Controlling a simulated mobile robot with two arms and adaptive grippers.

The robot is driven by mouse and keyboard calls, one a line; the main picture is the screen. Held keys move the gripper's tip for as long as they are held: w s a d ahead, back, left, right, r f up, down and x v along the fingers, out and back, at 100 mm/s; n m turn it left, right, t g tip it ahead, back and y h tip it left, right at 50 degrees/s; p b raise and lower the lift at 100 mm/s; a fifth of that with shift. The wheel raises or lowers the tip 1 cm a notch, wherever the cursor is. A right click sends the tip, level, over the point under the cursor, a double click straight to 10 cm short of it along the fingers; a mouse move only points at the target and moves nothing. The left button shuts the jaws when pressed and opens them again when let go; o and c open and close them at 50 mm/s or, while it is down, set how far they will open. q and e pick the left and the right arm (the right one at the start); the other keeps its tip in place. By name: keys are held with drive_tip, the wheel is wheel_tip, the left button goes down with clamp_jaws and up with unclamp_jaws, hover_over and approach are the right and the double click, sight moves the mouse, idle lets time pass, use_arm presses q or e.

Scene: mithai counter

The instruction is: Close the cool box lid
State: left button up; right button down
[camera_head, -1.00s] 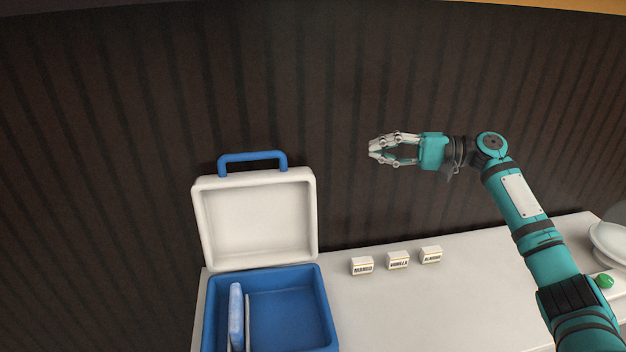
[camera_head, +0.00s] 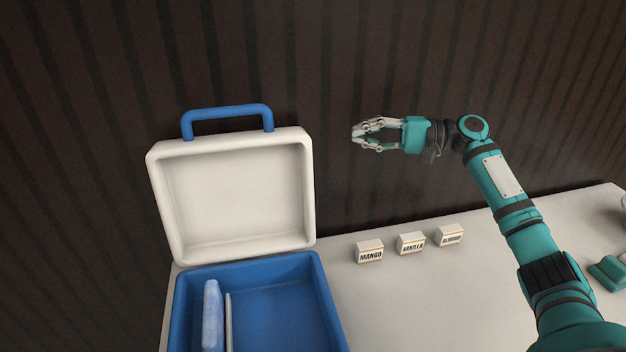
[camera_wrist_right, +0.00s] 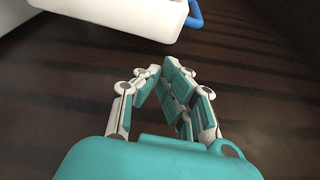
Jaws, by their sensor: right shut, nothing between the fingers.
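The cool box (camera_head: 322,300) is a blue open tub on the counter at the lower left of the head view. Its white lid (camera_head: 238,195) stands open and upright at the back, with a blue handle (camera_head: 228,112) on top. My right gripper (camera_head: 356,133) is shut and empty, in the air to the right of the lid and apart from it, fingers pointing left. In the right wrist view, the fingertips (camera_wrist_right: 162,66) meet, and part of the white lid (camera_wrist_right: 125,12) and the blue handle (camera_wrist_right: 194,14) show at the top. My left gripper is not in view.
A pale blue slab (camera_head: 212,315) and a thin white piece stand inside the tub. Small boxes marked mango (camera_head: 370,251), vanilla (camera_head: 411,243) and one less legible (camera_head: 450,236) line the counter. A dark ribbed wall (camera_head: 330,60) rises behind. The counter (camera_head: 430,300) before the boxes is clear.

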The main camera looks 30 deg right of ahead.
drive_tip(key=b, duration=0.6)
approach(315, 165)
wheel_tip(315, 165, up, 2)
drive_tip(key=s+a, duration=0.1)
drive_tip(key=s, duration=0.2)
drive_tip(key=p+x, duration=0.3)
drive_tip(key=x, duration=0.7)
drive_tip(key=shift+a+r, duration=0.15)
drive_tip(key=shift+a, duration=0.1)
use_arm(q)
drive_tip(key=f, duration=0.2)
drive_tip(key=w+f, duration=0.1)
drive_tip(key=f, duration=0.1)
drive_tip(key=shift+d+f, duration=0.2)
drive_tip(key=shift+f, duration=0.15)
use_arm(e)
drive_tip(key=shift+w, duration=0.1)
drive_tip(key=shift+a, duration=0.1)
